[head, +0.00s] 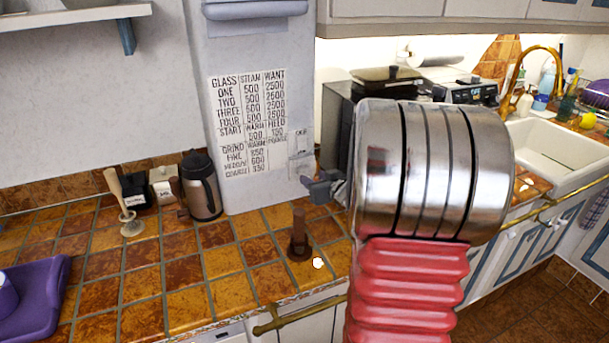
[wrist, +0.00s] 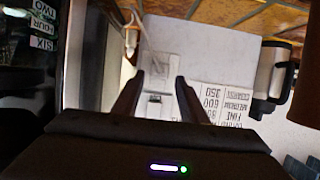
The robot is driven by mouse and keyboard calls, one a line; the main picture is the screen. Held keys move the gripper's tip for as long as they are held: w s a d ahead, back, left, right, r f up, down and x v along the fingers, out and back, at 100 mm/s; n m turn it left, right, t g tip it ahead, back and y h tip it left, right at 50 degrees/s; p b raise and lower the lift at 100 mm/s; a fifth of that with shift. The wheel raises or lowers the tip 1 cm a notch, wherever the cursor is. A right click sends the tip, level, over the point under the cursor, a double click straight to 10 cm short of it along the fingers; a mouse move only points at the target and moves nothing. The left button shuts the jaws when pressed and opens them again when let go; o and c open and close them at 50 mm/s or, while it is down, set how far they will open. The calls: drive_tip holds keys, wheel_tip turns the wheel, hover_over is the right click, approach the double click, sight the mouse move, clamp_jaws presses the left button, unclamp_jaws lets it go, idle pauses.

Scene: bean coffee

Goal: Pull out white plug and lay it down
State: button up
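My gripper (wrist: 160,78) is open, with its two dark fingers apart in front of the white wall column in the wrist view. A pale square fitting (wrist: 162,64) on the column shows between and beyond the fingertips, with a thin white cord (wrist: 144,32) near it. It looks like the white plug and its socket, but I cannot tell the plug from the plate. A small plate with a dark slot (wrist: 155,99) shows between the fingers. No contact is visible. In the head view, the gripper (head: 312,184) is beside the column, near a pale wall plate (head: 300,167).
A printed chart (head: 248,120) is on the column. A steel jug (head: 203,188) and a brown upright tool (head: 299,240) stand on the tiled counter (head: 190,262). A purple tray (head: 40,305) is at the left. A dark appliance (head: 338,115) stands behind my arm. The counter's front middle is largely clear.

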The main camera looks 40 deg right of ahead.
sight(308, 175)
drive_tip(key=shift+x, duration=2.4)
clamp_jaws()
